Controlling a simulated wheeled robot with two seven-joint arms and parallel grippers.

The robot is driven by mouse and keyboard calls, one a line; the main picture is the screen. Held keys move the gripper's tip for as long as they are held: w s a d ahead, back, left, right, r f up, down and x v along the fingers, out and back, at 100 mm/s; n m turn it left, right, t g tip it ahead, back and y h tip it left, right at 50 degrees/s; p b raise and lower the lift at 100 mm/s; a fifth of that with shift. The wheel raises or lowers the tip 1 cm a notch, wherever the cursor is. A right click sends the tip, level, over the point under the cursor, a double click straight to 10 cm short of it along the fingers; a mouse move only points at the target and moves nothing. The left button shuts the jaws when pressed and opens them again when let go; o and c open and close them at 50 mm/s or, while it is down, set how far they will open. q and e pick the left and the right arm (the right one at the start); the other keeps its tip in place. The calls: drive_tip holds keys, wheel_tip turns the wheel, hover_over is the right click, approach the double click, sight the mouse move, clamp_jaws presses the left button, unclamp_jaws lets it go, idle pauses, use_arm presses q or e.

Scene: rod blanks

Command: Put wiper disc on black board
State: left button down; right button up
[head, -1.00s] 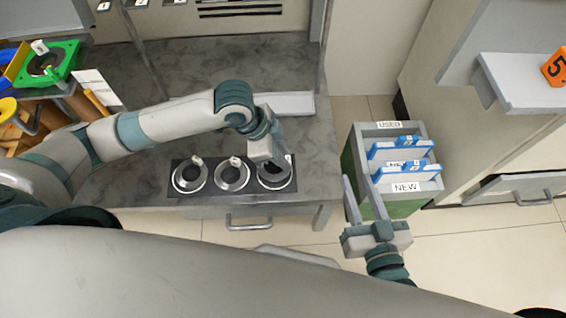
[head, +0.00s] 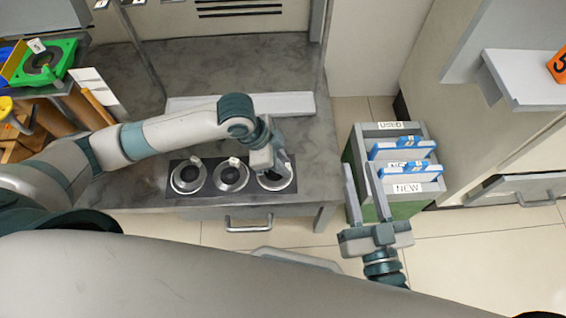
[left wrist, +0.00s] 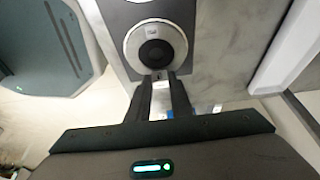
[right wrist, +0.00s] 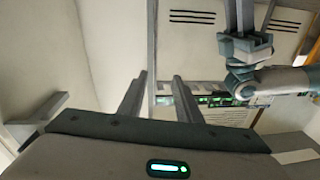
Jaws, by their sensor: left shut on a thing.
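The black board (head: 210,193) lies along the front edge of the grey counter, with three round silver discs with dark centres in a row on it. My left gripper (head: 276,170) is at the rightmost wiper disc (head: 275,187) and partly covers it. In the left wrist view the fingers (left wrist: 160,78) are close together at the near rim of this disc (left wrist: 134,50), which looks flat over the board (left wrist: 118,25). Whether it rests fully on the board is hard to tell. My right gripper (head: 361,195) is open and empty beside the bin; its fingers (right wrist: 158,85) stand apart.
A grey-and-green bin (head: 352,150) labelled USED and NEW holds blue-edged pieces, right of the counter. A light bar (head: 290,103) lies behind the board. A green fixture (head: 62,62) stands far left. The counter's back area (head: 200,65) is clear.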

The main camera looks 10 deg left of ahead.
use_arm(q)
drive_tip(key=shift+f, duration=0.1)
drive_tip(key=c, duration=1.6)
unclamp_jaws()
use_arm(e)
drive_tip(key=shift+f, duration=0.15)
